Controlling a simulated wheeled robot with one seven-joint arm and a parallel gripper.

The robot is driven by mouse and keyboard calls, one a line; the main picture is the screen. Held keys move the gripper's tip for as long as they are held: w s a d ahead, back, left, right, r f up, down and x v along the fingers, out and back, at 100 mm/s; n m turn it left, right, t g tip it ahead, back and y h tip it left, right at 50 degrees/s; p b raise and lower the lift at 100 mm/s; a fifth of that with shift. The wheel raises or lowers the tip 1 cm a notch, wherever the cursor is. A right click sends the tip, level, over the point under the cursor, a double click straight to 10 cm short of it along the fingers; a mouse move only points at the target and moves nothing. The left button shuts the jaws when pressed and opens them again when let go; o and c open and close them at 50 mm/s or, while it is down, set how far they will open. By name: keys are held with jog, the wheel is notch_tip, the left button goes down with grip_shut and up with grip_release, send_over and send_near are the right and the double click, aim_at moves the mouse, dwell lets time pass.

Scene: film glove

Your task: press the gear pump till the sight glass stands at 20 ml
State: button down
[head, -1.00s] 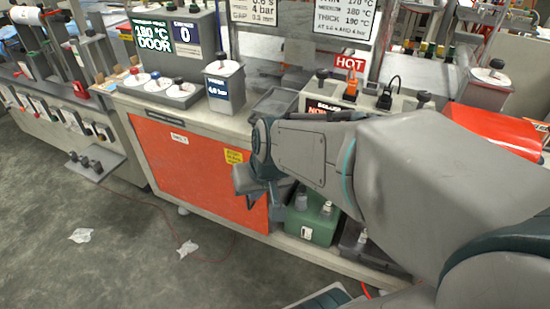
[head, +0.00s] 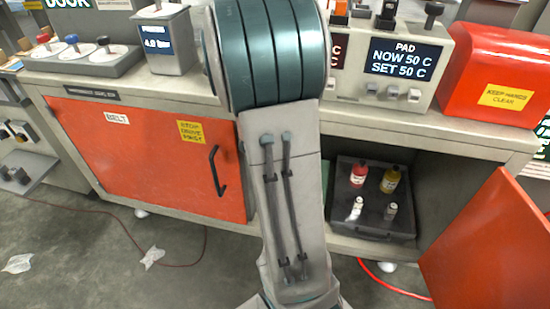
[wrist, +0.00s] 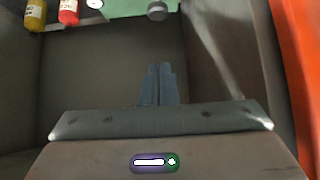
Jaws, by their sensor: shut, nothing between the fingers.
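My gripper (wrist: 158,85) shows in the wrist view with its two blue-grey fingers together and nothing between them. It is inside or in front of a dim grey space. Ahead of it, at the top edge, is part of a green container (wrist: 125,8) with a round grey knob or cap (wrist: 157,11), apart from the fingers.
An open orange door (head: 480,245) stands at right. A closed orange door (head: 140,160) with a handle is at left. The counter (head: 450,128) is above.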

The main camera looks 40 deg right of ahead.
jog(key=shift+s, duration=0.1)
jog(key=shift+s+a+f+b+x, duration=0.2)
jog(key=shift+a+f+b+x, duration=0.1)
jog(key=shift+b+x, duration=1.55)
jog(key=shift+s+a+f+b+x, duration=0.3)
jog(key=shift+b+x, duration=0.8)
jog(key=shift+x, duration=1.3)
jog(key=shift+s+a+f+b+x, duration=0.15)
jog(key=shift+f+b+x, duration=0.2)
jog(key=shift+b+x, duration=1.5)
jog(key=shift+w+d+f+p, duration=0.15)
jog(key=shift+d+f+p, duration=0.05)
jog(key=shift+p, duration=0.15)
jog(key=shift+f+b, duration=0.95)
jog(key=shift+f, duration=0.3)
jog(key=shift+r, duration=0.15)
